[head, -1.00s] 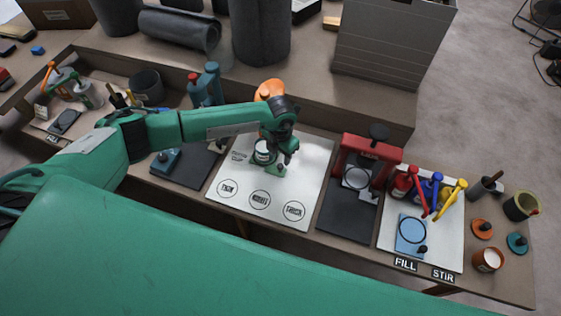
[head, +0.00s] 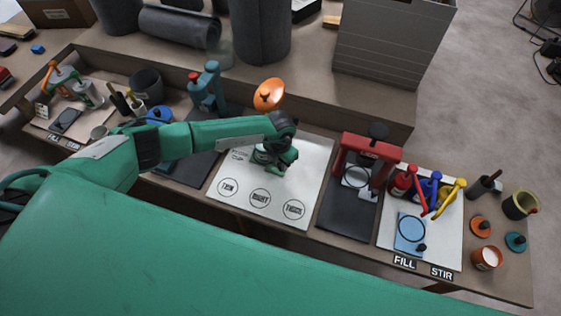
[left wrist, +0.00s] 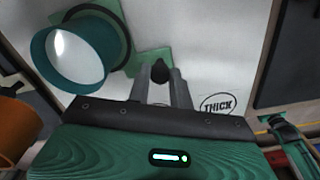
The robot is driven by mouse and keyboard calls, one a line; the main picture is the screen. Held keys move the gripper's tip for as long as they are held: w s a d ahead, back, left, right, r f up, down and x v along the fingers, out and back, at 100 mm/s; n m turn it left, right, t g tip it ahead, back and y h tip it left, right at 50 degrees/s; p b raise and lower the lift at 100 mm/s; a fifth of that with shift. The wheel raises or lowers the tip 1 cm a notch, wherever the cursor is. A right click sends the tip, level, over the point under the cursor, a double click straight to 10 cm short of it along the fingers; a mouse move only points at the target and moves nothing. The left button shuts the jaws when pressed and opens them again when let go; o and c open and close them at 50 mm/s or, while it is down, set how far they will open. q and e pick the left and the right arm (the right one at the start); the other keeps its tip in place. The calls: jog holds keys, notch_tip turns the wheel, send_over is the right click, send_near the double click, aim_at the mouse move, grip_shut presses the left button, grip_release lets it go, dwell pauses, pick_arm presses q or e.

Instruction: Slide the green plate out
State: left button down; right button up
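The green plate (left wrist: 151,64) lies flat on the white sheet in the left wrist view. It has a dark upright knob (left wrist: 160,72) on it. A teal cup-like ring (left wrist: 73,55) stands at the plate's other end and hides part of it. My left gripper (left wrist: 161,80) has its two grey fingers on either side of the knob, very near it. I cannot tell whether they press on it. In the head view my left gripper (head: 279,160) is low over the sheet and hides most of the plate. My right gripper is not in view.
The white sheet (head: 240,178) has printed circles, one reading THICK (head: 294,209). An orange disc (head: 269,94) is just behind. A red press (head: 370,155) stands to the right and a blue one (head: 208,90) behind left. The sheet's front part is clear.

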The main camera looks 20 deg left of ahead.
pick_arm(q)
jog(key=d+b, duration=0.1)
jog(key=d, duration=0.3)
jog(key=shift+d+f, duration=0.1)
jog(key=d+b, duration=0.1)
jog(key=d, duration=0.3)
jog(key=d+b, duration=0.1)
jog(key=d, duration=0.3)
jog(key=shift+s+b, duration=0.2)
jog(key=shift+b, duration=0.1)
jog(key=shift+d, duration=0.35)
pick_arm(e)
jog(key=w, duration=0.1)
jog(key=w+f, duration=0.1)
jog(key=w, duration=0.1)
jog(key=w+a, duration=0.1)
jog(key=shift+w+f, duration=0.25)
pick_arm(q)
jog(key=c, duration=1.3)
grip_release()
jog(key=shift+d, duration=0.15)
jog(key=shift+o, duration=0.2)
jog(key=shift+r, duration=0.2)
